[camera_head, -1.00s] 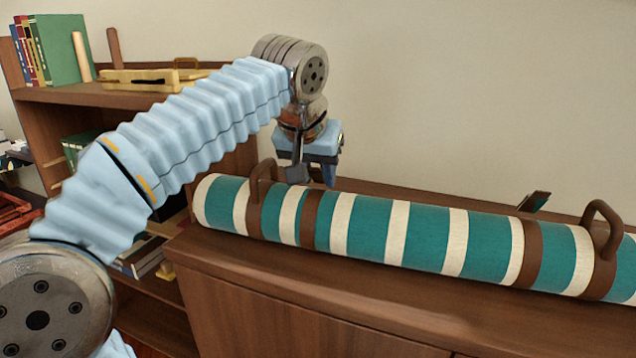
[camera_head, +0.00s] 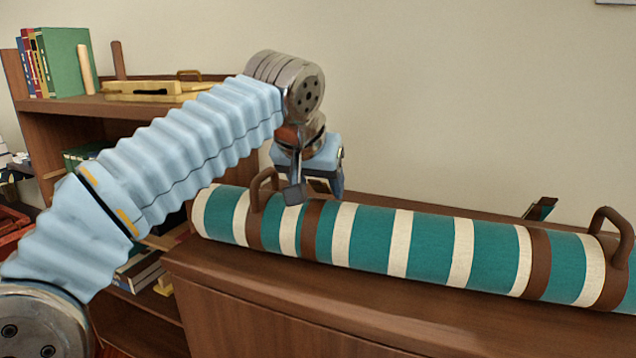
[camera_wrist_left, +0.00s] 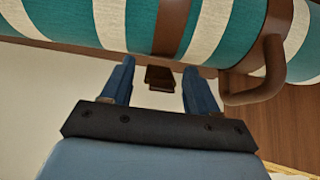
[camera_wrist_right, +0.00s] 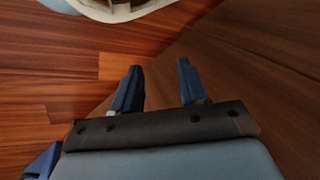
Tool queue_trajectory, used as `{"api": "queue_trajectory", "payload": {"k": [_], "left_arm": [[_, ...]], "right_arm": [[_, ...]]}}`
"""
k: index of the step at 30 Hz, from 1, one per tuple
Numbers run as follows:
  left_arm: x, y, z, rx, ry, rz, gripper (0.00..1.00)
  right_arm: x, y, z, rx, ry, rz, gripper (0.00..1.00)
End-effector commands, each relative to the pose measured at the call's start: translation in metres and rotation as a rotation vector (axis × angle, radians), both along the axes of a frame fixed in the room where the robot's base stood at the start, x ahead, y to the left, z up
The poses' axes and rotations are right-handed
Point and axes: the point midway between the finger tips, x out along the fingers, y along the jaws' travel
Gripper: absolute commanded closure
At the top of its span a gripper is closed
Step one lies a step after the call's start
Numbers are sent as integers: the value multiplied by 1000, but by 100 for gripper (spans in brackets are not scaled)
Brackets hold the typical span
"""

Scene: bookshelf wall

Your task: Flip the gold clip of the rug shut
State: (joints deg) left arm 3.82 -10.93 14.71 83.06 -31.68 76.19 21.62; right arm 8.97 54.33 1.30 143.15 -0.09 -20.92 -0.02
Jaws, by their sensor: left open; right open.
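The rolled rug (camera_head: 375,235), teal and cream striped with brown straps and two brown handles, lies on the wooden cabinet top. My left gripper (camera_head: 315,188) is open and points down at the rug's back edge, just right of the left handle (camera_head: 263,188). In the left wrist view the rug (camera_wrist_left: 140,25) runs across the top, and a small dark brown piece (camera_wrist_left: 160,76) shows between the open fingertips. It may be the clip, but no gold shows and I cannot tell its position. My right gripper (camera_wrist_right: 159,70) is open and empty, away from the rug.
The cabinet top (camera_head: 290,280) is bare in front of the rug. A dark red and green item (camera_head: 540,208) shows behind it. A bookshelf (camera_head: 70,110) with books and a yellow case (camera_head: 150,90) stands left. Wooden floor (camera_wrist_right: 50,70) shows below my right gripper.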

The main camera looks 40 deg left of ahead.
Motion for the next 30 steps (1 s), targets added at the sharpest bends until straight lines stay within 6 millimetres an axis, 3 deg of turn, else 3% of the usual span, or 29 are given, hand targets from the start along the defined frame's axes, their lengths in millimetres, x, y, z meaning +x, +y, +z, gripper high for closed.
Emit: {"api": "queue_trajectory", "payload": {"k": [5, 18, 30], "left_arm": [[-12, -4, 20, 0, -5, -1, 40], [-68, -22, 99, -1, -3, -1, 40], [-78, -25, 110, 0, -1, 0, 40]], "right_arm": [[0, 1, 5, 2, 1, 2, 57], [-2, 4, 28, 7, 3, 9, 57], [-2, 5, 30, 8, 3, 10, 57]]}}
